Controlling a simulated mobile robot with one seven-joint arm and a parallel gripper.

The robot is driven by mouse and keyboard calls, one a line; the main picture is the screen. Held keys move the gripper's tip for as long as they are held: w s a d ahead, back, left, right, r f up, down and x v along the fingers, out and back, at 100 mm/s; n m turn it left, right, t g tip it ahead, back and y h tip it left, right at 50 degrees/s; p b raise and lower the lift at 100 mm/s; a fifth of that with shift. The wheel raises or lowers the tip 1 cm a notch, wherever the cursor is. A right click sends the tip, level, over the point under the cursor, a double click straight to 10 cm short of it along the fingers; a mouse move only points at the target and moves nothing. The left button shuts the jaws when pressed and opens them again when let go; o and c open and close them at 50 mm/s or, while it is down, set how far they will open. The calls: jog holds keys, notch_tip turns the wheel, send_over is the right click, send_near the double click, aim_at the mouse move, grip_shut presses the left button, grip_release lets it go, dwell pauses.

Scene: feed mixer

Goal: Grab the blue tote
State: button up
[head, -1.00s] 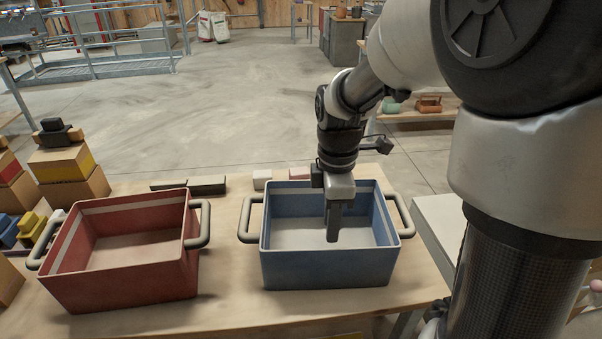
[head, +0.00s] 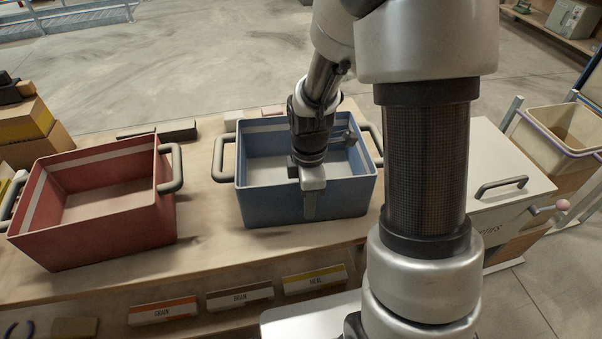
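The blue tote (head: 273,207) stands upright on the wooden table, open at the top, with a grey handle at its left end and another at its right end. It looks empty, though my arm hides part of the inside. A finger shows in front of the outer face of that wall. The fingers line up in this view, so their gap is hidden, and I cannot tell whether they touch the wall.
A red tote (head: 99,222) with grey handles stands to the left on the same table (head: 215,245). Dark and pale blocks lie behind the totes. A white lidded box (head: 490,195) stands to the right, past my arm. Stacked cartons (head: 27,120) are at the far left.

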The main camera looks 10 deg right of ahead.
jog(key=shift+f, duration=0.4)
jog(key=shift+c, duration=0.6)
grip_shut()
jog(key=shift+w+r, duration=0.1)
dwell(0.5)
